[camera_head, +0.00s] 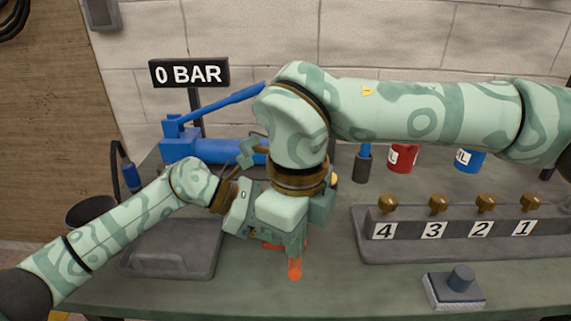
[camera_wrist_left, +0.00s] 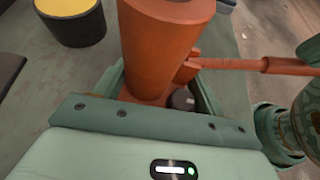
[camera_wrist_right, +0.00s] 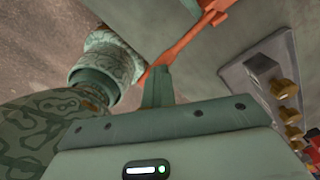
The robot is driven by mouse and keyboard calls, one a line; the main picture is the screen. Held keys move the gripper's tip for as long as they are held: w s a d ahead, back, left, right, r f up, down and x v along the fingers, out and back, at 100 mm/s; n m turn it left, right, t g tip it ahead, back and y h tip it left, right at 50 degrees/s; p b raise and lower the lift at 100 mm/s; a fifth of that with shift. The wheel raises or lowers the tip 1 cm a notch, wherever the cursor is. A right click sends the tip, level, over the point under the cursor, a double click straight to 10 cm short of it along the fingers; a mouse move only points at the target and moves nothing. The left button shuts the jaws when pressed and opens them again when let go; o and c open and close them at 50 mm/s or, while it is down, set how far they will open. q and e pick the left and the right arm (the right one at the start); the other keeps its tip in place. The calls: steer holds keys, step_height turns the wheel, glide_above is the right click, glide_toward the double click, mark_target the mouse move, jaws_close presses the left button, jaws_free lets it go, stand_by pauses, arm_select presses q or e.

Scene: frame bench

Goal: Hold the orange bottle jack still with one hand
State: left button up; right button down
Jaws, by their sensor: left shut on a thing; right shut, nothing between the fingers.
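The orange bottle jack (camera_wrist_left: 158,45) stands between the fingers of my left gripper (camera_wrist_left: 160,92) in the left wrist view. That gripper is shut on its body, low down. An orange lever (camera_wrist_left: 265,65) reaches out to the right from it. In the head view most of the jack is hidden behind my right gripper (camera_head: 293,240); only an orange part (camera_head: 295,268) shows below. My left gripper's fingers are hidden there too. In the right wrist view my right gripper (camera_wrist_right: 158,85) is shut and empty, its tips close to an orange bar (camera_wrist_right: 185,42). I cannot tell whether they touch it.
A blue pump (camera_head: 210,150) and a "0 BAR" sign (camera_head: 189,73) stand behind. A grey tray (camera_head: 165,262) lies left. A numbered block (camera_head: 455,232) with brass knobs and a dark-handled block (camera_head: 453,289) are at right. The front bench is clear between.

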step_height(320, 180, down, 4)
steer(key=shift+f, duration=0.15)
steer(key=shift+r, duration=2.1)
stand_by(0.5)
stand_by(0.5)
steer(key=shift+r, duration=2.55)
